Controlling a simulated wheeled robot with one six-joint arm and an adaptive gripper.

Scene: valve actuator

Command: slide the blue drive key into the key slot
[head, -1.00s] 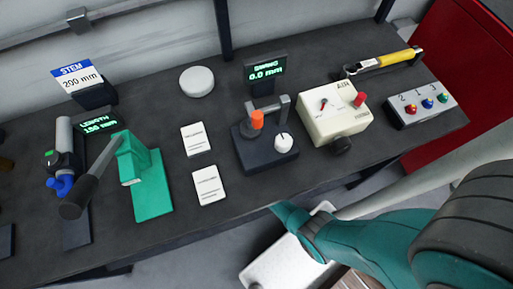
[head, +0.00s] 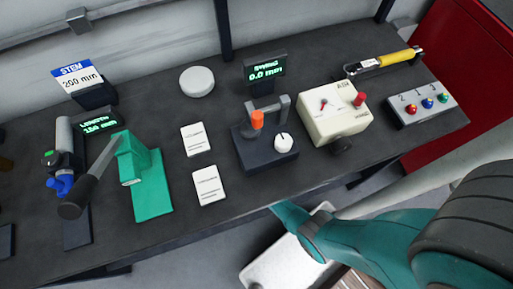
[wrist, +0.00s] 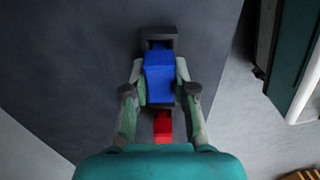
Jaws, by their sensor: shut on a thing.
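In the wrist view, my gripper (wrist: 160,82) is shut on the blue drive key (wrist: 159,77), with one finger on each side of it. The key's far end meets a dark bracket-like piece (wrist: 172,41), where a smaller blue part shows inside the opening. I cannot tell whether the key is inside a slot or only against it. A red block (wrist: 163,127) shows below the key, between the fingers. In the head view my arm reaches down to the bench's front edge, and neither my gripper nor the held key can be made out there.
The dark bench (head: 258,205) carries a green press (head: 148,185), white cards (head: 209,185), a fixture with an orange knob (head: 257,120), a cream box (head: 335,118) and a button panel (head: 423,105). A grey floor area (wrist: 225,130) shows in the wrist view.

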